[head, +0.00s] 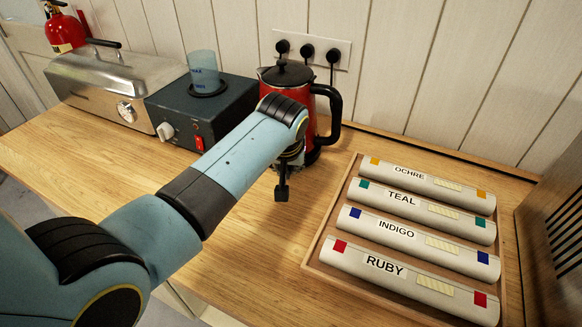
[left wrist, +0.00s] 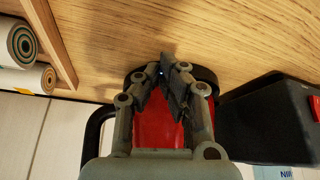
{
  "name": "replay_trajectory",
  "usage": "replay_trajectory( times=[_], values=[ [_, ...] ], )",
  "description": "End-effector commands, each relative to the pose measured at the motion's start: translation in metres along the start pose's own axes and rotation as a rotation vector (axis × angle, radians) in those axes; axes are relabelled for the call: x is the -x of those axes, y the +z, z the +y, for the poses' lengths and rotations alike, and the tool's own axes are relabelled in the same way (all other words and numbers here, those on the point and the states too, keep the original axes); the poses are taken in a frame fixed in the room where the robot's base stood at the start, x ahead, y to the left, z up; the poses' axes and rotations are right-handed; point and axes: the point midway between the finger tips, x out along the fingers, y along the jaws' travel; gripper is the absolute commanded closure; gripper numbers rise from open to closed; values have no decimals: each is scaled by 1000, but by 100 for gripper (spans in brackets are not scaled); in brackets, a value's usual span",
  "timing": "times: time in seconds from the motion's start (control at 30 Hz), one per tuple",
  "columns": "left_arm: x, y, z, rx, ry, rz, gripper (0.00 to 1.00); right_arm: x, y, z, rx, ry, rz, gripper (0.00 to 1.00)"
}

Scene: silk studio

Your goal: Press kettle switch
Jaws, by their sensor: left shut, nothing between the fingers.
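The red kettle (head: 311,112) with a black lid and black handle stands at the back of the wooden counter, partly hidden behind my left forearm. My left gripper (head: 282,192) points down in front of the kettle's lower part, shut and empty. In the left wrist view the shut fingertips (left wrist: 168,72) lie over the kettle's black base rim, with the red body (left wrist: 160,125) behind them. The switch itself cannot be made out, and I cannot tell whether the fingers touch the kettle. My right gripper is not in view.
A dark box with a red switch (head: 185,110) and a blue cup (head: 203,68) on it stands left of the kettle. A steel appliance (head: 105,85) is further left. A wooden tray (head: 345,262) of labelled rolls lies right. Wall sockets (head: 312,48) are behind.

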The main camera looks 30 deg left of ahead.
Motion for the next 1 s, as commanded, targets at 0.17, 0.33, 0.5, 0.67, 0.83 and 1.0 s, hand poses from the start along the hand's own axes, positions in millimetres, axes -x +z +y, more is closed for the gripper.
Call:
replay_trajectory(
  times=[0.17, 0.33, 0.5, 0.67, 0.83, 1.0],
  values=[
    [14, 8, 0, 0, 0, -4, 100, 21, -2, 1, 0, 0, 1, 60],
    [26, 22, 0, -1, -1, -2, 100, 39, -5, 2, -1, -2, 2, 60],
    [22, 23, 0, -1, -1, -1, 100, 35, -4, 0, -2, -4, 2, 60],
    [25, 23, 0, 0, 0, 0, 100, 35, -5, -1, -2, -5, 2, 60],
    [48, 23, 0, 2, 2, 1, 100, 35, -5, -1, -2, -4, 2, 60],
    [86, 23, 1, 2, 3, 2, 100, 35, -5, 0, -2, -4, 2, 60]
  ],
)
